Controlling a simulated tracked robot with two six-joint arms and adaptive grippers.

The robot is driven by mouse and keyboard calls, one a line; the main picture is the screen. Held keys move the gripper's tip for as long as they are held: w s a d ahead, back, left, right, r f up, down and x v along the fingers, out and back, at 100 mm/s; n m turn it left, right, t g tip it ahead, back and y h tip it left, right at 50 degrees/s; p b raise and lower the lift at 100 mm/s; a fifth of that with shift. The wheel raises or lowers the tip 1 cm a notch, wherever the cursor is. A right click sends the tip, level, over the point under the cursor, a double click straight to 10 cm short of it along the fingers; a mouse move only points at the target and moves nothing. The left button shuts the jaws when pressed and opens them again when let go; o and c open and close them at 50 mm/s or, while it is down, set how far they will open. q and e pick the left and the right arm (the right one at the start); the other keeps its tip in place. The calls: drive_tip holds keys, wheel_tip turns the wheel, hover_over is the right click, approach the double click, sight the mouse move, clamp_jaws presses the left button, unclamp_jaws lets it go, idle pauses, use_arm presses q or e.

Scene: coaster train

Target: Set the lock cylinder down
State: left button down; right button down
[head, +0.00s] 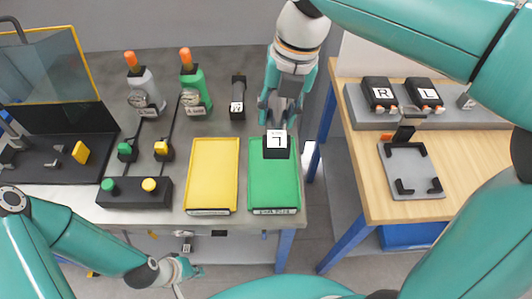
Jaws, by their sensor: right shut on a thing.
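The lock cylinder (276,154), seemingly the black block with a white marked label on its face, is in my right gripper (281,122). That gripper points down and is shut on it. The block shows over the far part of the green tray (286,190); I cannot tell whether it touches the tray. The yellow tray (212,172) lies just left of the green one. My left gripper (188,269) is low in the picture, in front of the table's front edge, away from the trays; its fingers are too small to read.
A black labelled part (238,98) stands behind the trays. Grey and green bottle-like devices (194,88) with orange tops stand further left. A black button box (135,192) is left of the yellow tray. A wooden table (470,160) with a grey fixture (414,170) is at right, across a gap.

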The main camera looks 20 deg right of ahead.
sight(272, 176)
drive_tip(key=shift+w+r, duration=0.15)
drive_tip(key=shift+f+n, duration=0.3)
wheel_tip(272, 176, down, 19)
drive_tip(key=shift+w+f+b, duration=0.1)
drive_tip(key=shift+b, duration=0.3)
drive_tip(key=c, duration=0.7)
unclamp_jaws()
drive_tip(key=r, duration=0.4)
drive_tip(key=d+r, duration=0.1)
drive_tip(key=r, duration=0.7)
drive_tip(key=shift+s+d, duration=0.35)
drive_tip(key=shift+s, duration=0.05)
